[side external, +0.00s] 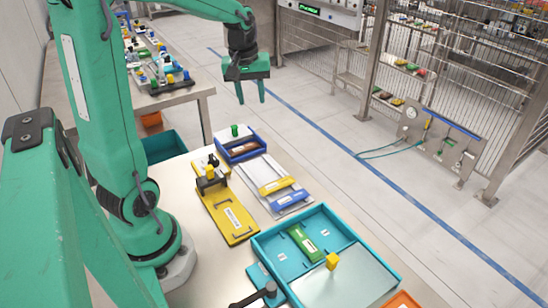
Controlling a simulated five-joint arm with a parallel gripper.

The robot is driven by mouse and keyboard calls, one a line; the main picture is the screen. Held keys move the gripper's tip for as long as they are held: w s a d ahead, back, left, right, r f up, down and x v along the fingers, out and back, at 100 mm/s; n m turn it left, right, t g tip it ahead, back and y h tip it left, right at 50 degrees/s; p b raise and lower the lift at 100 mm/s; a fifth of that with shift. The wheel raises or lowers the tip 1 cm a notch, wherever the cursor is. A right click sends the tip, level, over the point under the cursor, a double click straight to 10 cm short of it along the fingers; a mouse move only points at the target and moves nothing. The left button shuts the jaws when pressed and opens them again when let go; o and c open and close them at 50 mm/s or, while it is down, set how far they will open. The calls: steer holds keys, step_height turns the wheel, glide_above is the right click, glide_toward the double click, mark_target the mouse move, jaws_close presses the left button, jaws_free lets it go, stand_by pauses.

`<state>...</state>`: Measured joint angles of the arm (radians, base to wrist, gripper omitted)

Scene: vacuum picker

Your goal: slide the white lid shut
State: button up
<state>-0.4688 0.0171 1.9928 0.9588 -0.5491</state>
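A white lid (221,134) with a green knob (235,131) lies at the back of a small dark blue box (262,142). The front of that box is uncovered, and a brown thing (243,147) shows inside. A larger pale grey lid (350,279) with a yellow knob (332,261) lies over the near part of a teal tray (350,232). My gripper (251,100) hangs with its fingers down, apart and empty. It appears above and behind the blue box in the picture, clear of both lids.
A yellow tray (238,230) with a dark handle stands left of a metal plate (285,206) carrying yellow and blue sliders. A green block (302,241) lies in the teal tray. An orange tray (402,300) is at the near edge. A cluttered bench (175,97) stands behind.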

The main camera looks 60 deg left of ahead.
mark_target(234, 128)
steer(key=a+f+n, duration=0.2)
steer(key=a, duration=0.2)
steer(key=a+f+n+g, duration=0.1)
steer(key=a+f+n, duration=0.1)
steer(key=a+f, duration=0.1)
steer(key=a+f+n, duration=0.2)
steer(key=a+f, duration=0.1)
steer(key=a, duration=0.2)
steer(key=shift+w+a+f+g+h, duration=0.15)
steer(key=shift+w+a+g+h, duration=0.15)
steer(key=shift+a+h, duration=0.1)
steer(key=shift+s+a+f, duration=0.1)
steer(key=shift+a+f, duration=0.3)
steer(key=shift+f, duration=0.1)
steer(key=shift+f, duration=3.75)
jaws_close()
